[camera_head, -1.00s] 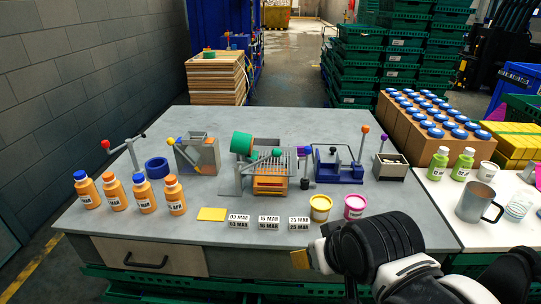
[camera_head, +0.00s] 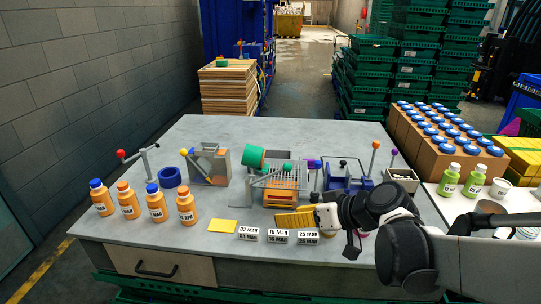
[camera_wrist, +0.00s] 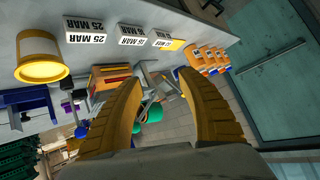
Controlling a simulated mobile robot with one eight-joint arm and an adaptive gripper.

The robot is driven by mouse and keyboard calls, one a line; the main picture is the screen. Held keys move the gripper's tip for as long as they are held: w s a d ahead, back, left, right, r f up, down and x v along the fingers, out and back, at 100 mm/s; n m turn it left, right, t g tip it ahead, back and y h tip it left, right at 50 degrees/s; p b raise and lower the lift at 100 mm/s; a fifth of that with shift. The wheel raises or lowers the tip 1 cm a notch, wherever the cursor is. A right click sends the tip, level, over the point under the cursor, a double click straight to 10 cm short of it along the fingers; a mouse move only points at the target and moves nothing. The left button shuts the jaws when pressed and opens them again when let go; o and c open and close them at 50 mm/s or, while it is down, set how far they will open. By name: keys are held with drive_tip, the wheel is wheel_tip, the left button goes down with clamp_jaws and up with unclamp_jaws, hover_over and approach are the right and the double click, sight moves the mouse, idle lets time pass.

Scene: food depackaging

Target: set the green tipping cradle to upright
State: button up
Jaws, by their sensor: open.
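In the wrist view the green cradle (camera_wrist: 153,112) shows between and beyond the fingers, partly hidden. My gripper (camera_head: 278,219) has yellow ridged fingers and is in front of the stand, above the date blocks. In the wrist view my gripper (camera_wrist: 165,100) is open with nothing between its fingers.
Date blocks (camera_head: 248,234) and a yellow pad (camera_head: 223,226) lie along the front edge. Several orange bottles (camera_head: 128,200) stand at the left. A blue fixture (camera_head: 346,178) stands right of the cradle. A yellow tub (camera_wrist: 40,56) shows in the wrist view. The table's back is clear.

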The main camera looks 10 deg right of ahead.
drive_tip(key=w+d+r+n+t+y, duration=0.2)
drive_tip(key=w+d+t, duration=0.1)
drive_tip(key=w+d, duration=0.15)
drive_tip(key=n+t+y+p, duration=0.1)
drive_tip(key=n+t+y, duration=0.1)
drive_tip(key=t, duration=0.1)
approach(291, 169)
drive_tip(key=b+x, duration=0.2)
drive_tip(key=x, duration=0.9)
drive_tip(key=shift+w+a+f, duration=0.1)
drive_tip(key=shift+w+a, duration=0.05)
drive_tip(key=shift+w, duration=0.15)
clamp_jaws()
